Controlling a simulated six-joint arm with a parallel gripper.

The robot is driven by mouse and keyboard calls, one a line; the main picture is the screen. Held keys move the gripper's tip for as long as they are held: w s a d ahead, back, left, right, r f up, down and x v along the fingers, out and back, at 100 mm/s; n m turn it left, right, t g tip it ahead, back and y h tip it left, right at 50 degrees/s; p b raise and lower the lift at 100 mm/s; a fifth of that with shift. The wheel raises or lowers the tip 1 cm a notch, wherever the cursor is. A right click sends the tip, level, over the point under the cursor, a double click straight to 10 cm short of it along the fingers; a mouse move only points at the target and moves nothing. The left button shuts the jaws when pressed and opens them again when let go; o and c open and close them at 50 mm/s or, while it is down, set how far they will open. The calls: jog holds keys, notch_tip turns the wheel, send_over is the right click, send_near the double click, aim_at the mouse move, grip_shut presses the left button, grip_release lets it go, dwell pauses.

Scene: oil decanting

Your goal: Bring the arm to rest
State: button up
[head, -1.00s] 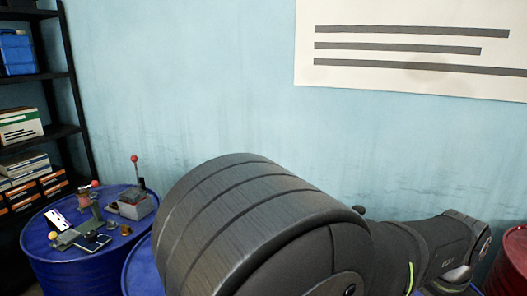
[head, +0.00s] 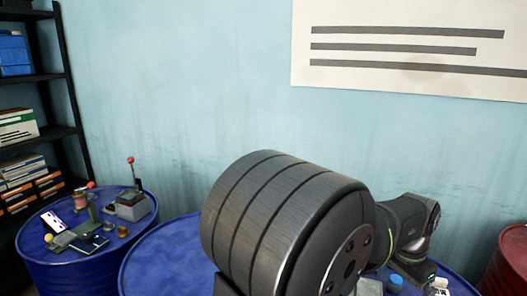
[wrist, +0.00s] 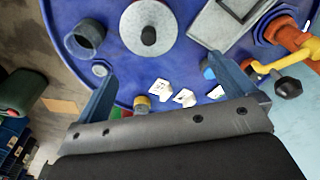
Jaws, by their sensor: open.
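My gripper (wrist: 178,98) shows in the wrist view, its two blue-grey fingers spread wide apart with nothing held between them. It is above a blue drum top (wrist: 118,65). Between and beyond the fingers are several small white labelled pieces (wrist: 184,97) and a small yellow-topped cap (wrist: 142,104). In the head view my own arm covers much of the centre and right, and the gripper is hidden there.
A round metal lid with a black knob (wrist: 149,34), a dark cup (wrist: 85,39), a grey tray (wrist: 225,24) and an orange-yellow valve (wrist: 290,50) are on the drum. Another blue drum (head: 88,262) with tools stands left, near a black shelf (head: 62,90). A red drum (head: 508,262) stands right.

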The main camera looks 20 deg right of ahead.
jog(key=w+f, duration=0.2)
jog(key=w, duration=0.3)
jog(key=w+f, duration=0.3)
jog(key=w, duration=0.2)
jog(key=w+f, duration=0.3)
jog(key=w, duration=0.2)
jog(key=shift+w+a, duration=0.25)
jog(key=shift+a, duration=0.1)
jog(key=shift+w+f, duration=0.5)
jog(key=shift+w, duration=0.05)
jog(key=shift+s+r, duration=0.4)
jog(key=shift+s, duration=0.1)
jog(key=s+r, duration=0.3)
jog(key=s, duration=0.3)
jog(key=s+r, duration=0.3)
jog(key=s, duration=0.3)
jog(key=s+r, duration=0.3)
jog(key=s, duration=0.2)
jog(key=shift+s+d, duration=0.2)
jog(key=shift+s, duration=0.2)
